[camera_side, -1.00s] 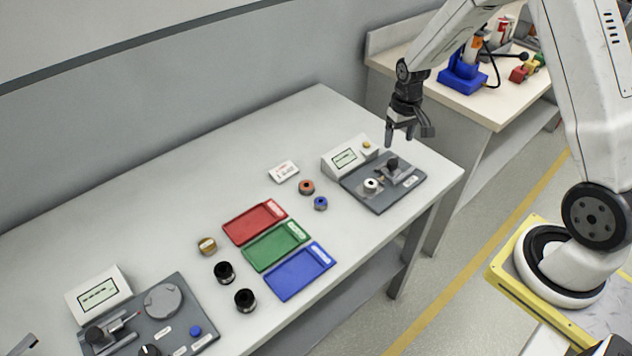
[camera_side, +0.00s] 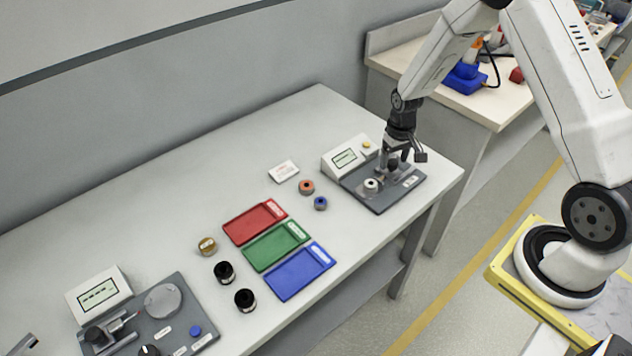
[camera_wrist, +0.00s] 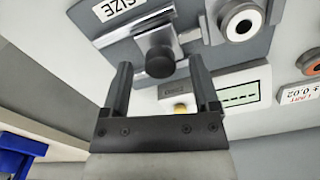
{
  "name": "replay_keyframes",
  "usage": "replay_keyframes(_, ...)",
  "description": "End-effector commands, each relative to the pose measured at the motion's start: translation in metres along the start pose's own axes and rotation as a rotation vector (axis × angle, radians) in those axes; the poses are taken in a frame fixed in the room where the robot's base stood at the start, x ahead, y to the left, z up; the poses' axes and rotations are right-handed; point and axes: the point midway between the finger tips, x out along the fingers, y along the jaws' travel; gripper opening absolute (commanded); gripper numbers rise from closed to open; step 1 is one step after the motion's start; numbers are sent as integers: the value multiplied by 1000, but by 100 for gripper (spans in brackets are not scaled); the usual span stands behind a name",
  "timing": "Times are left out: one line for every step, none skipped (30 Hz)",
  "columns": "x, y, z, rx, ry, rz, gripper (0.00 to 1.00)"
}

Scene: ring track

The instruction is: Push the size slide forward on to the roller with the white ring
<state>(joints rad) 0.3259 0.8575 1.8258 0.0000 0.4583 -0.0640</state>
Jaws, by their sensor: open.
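The size slide is a grey block with a black knob (camera_wrist: 160,58) on a rail, next to a label reading SIZE, seen in the wrist view. The roller with the white ring (camera_side: 371,185) stands on the same dark grey plate (camera_side: 382,207), left of the slide; it also shows in the wrist view (camera_wrist: 241,22). My gripper (camera_wrist: 162,85) is open, with its two fingers apart and the black knob appearing between or just beyond their tips. In the side view my gripper (camera_side: 397,160) is low over the slide and partly hides it. Contact with the knob cannot be told.
A display box (camera_side: 348,157) with a yellow button stands behind the plate. Orange (camera_side: 306,187) and blue (camera_side: 320,203) rings lie to its left. Red (camera_side: 238,229), green and blue trays, black cylinders and a second gauge station (camera_side: 150,312) are farther left.

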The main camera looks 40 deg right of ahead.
Motion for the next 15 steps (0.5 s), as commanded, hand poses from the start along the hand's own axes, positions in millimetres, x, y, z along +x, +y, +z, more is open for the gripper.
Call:
replay_keyframes(3, 0, 0, 0, -1, 0, 78)
replay_keyframes(4, 0, 0, 0, -1, 0, 78)
replay_keyframes(5, 0, 0, 0, -1, 0, 78)
replay_keyframes(6, 0, 0, 0, -1, 0, 78)
replay_keyframes(7, 0, 0, 0, -1, 0, 78)
replay_keyframes(7, 0, 0, 0, 0, 0, 78)
replay_keyframes(7, 0, 0, 0, 0, 0, 78)
replay_keyframes(7, 0, 0, 0, 0, 0, 78)
replay_keyframes(7, 0, 0, 0, 0, 0, 78)
replay_keyframes(7, 0, 0, 0, 0, 0, 78)
replay_keyframes(7, 0, 0, 0, 0, 0, 78)
replay_keyframes(7, 0, 0, 0, 0, 0, 78)
replay_keyframes(7, 0, 0, 0, 0, 0, 78)
replay_keyframes(7, 0, 0, 0, 0, 0, 68)
replay_keyframes(7, 0, 0, 0, 0, 0, 56)
